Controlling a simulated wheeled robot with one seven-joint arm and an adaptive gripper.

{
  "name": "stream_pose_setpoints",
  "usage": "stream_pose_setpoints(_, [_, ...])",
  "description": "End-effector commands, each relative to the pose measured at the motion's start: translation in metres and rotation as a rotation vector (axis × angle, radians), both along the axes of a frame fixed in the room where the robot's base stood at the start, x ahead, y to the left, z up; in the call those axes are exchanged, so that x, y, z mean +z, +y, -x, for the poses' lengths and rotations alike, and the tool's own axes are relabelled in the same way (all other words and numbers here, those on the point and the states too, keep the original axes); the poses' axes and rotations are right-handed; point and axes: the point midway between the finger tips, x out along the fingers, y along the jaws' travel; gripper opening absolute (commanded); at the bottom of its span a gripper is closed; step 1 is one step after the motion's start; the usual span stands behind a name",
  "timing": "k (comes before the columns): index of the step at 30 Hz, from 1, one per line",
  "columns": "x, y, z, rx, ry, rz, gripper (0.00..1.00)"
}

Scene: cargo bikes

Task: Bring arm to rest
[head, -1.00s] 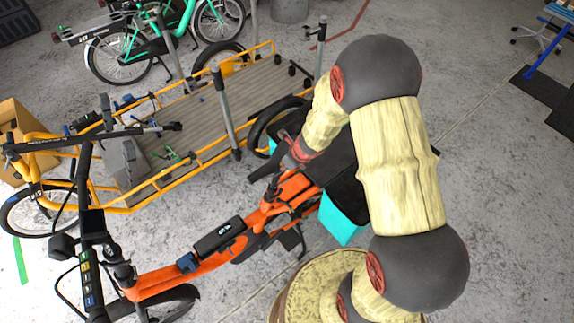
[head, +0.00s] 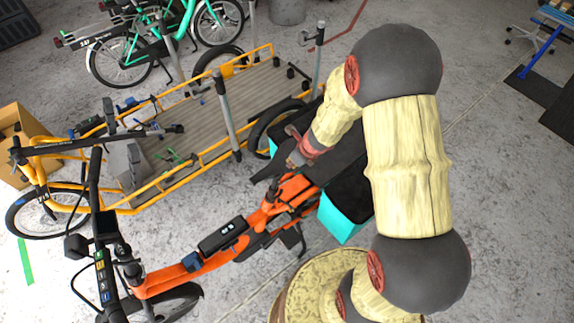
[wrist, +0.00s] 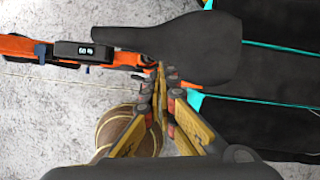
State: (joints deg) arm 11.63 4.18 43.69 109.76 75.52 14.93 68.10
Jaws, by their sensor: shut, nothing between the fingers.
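My gripper (head: 268,172) shows small in the head view, at the end of my bent arm, over the rear part of the orange bike (head: 178,275). In the wrist view my gripper (wrist: 162,92) has its fingers together with nothing held. A dark grey saddle-like shape (wrist: 190,50) lies just beyond the fingertips; I cannot tell whether they touch it. The orange bike frame (wrist: 20,46) with its black display unit runs to the left there. My arm hides part of the area behind the bike.
A black and cyan box (head: 342,222) is beside the orange bike, close to my arm. A yellow cargo bike (head: 190,130) with a flat bed stands behind. A green bike (head: 120,55) and a cardboard box (head: 25,130) are farther off.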

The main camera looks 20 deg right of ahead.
Motion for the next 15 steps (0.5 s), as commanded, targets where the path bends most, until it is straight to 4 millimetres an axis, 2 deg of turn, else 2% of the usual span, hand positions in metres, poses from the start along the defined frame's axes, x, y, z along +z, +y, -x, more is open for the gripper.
stream_pose_setpoints(1, [0.014, -0.002, 0.004, -0.002, 0.000, 0.000, 0.00])
stream_pose_setpoints(6, [0.041, -0.008, 0.015, -0.002, 0.001, 0.001, 0.00])
stream_pose_setpoints(9, [0.052, -0.010, 0.019, -0.001, 0.001, 0.001, 0.00])
stream_pose_setpoints(15, [0.060, -0.012, 0.023, -0.002, 0.001, 0.000, 0.00])
